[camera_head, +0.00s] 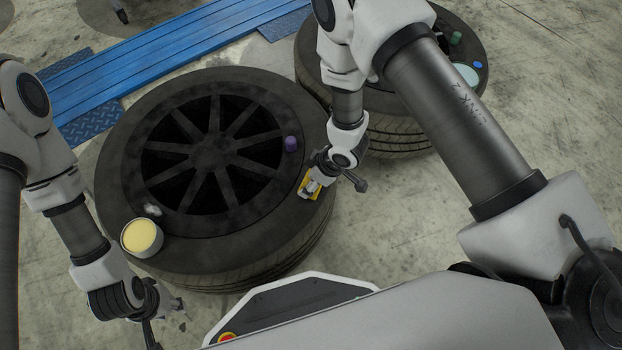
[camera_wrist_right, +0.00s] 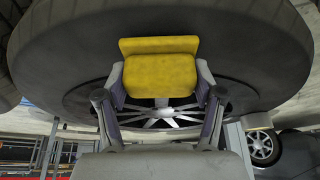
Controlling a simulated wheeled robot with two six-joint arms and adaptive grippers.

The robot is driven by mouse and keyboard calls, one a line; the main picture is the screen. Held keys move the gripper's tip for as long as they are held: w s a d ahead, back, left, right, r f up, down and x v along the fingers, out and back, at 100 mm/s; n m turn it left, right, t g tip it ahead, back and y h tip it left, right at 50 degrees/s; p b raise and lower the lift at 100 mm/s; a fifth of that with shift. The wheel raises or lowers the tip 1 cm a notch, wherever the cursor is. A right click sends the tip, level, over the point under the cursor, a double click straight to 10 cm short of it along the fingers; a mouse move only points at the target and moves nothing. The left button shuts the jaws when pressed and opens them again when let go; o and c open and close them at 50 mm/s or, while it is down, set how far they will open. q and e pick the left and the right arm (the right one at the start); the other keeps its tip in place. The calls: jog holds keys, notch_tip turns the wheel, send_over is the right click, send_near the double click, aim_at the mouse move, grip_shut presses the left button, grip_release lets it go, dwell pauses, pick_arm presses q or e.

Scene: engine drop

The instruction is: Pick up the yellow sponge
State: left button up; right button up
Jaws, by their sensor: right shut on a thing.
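The yellow sponge (camera_head: 308,188) is at the right edge of the near tyre's top (camera_head: 262,222). My right gripper (camera_head: 314,180) is at it, coming from above right. In the right wrist view the sponge (camera_wrist_right: 160,73) sits between the two fingers of the right gripper (camera_wrist_right: 161,90), which are shut on it. The dark tyre is right behind the sponge there; I cannot tell whether the sponge still touches it. My left gripper (camera_head: 165,315) is low at the left, beside the near tyre and away from the sponge. Its fingers are too unclear to judge.
On the near tyre are an open tin with pale yellow content (camera_head: 142,237), a small white item (camera_head: 152,210) and a purple piece (camera_head: 291,143). A second tyre (camera_head: 400,128) at the back right bears small green, blue and pale items. A blue ramp (camera_head: 165,55) lies behind.

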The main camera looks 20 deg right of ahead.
notch_tip(320, 180, up, 28)
jog(key=p, duration=1.3)
jog(key=shift+f, duration=0.2)
jog(key=shift+w, duration=0.1)
